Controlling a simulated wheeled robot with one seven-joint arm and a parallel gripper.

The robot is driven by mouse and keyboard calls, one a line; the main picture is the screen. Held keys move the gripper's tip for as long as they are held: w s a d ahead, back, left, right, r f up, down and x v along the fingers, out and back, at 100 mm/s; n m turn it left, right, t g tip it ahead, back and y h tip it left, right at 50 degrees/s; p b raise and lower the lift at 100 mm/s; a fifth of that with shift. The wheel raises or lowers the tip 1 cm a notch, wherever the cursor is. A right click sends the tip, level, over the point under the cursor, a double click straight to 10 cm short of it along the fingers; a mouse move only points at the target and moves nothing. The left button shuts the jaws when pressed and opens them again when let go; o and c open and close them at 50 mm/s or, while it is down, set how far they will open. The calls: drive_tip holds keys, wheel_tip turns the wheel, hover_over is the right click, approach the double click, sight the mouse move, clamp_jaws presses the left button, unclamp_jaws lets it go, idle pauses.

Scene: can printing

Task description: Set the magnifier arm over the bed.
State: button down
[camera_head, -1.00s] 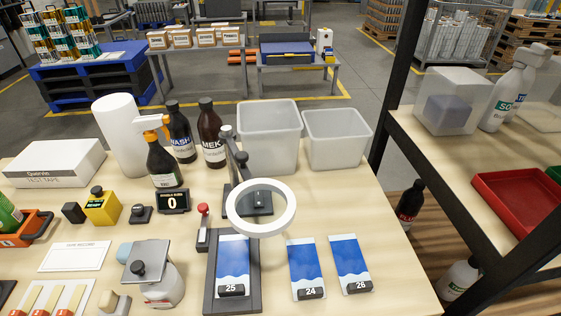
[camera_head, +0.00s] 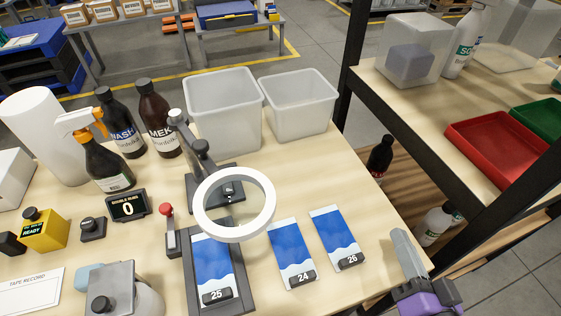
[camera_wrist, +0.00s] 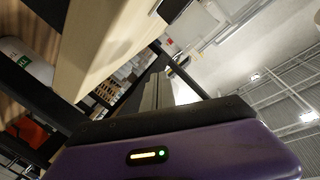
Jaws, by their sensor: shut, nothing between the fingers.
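The magnifier (camera_head: 203,233) has a white ring lens on a dark grey jointed arm (camera_head: 193,145) that rises from a dark base (camera_head: 200,187). Its ring hangs above the far end of the dark bed (camera_head: 246,282), where the card marked 25 (camera_head: 212,270) lies. In the head view the ring overlaps the upper part of that card. My gripper (camera_head: 406,245) is at the lower right, by the table's right edge, well apart from the magnifier. It is shut and empty. The wrist view shows the fingers (camera_wrist: 158,90) pointing towards shelving and the ceiling.
Cards 24 (camera_head: 290,253) and 26 (camera_head: 335,238) lie right of the bed. A red-knobbed lever (camera_head: 169,232) stands on its left. Two clear bins (camera_head: 225,110) and bottles stand behind. A dark-framed shelf with a red tray (camera_head: 500,150) is at the right.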

drive_tip(key=w, duration=0.2)
drive_tip(key=w+a+r+m+y, duration=0.1)
drive_tip(key=w, duration=0.1)
drive_tip(key=w+r+y, duration=0.1)
drive_tip(key=w, duration=0.1)
drive_tip(key=shift+a+r, duration=0.15)
drive_tip(key=shift+a, duration=0.2)
drive_tip(key=w+a+r+g+y+b, duration=0.1)
drive_tip(key=w+a+r+g+y, duration=0.1)
drive_tip(key=w+a+r+y, duration=0.45)
drive_tip(key=s+a+r+g+y, duration=0.2)
drive_tip(key=a+g+y, duration=0.1)
drive_tip(key=a, duration=0.4)
drive_tip(key=s+a+r+n+g+y+p, duration=0.1)
drive_tip(key=s+a+r+g+y, duration=0.1)
drive_tip(key=a, duration=0.6)
drive_tip(key=shift+s+a+r+g+y, duration=0.15)
drive_tip(key=shift+s+a+g+y, duration=0.2)
drive_tip(key=shift+y, duration=0.4)
drive_tip(key=shift+p, duration=0.35)
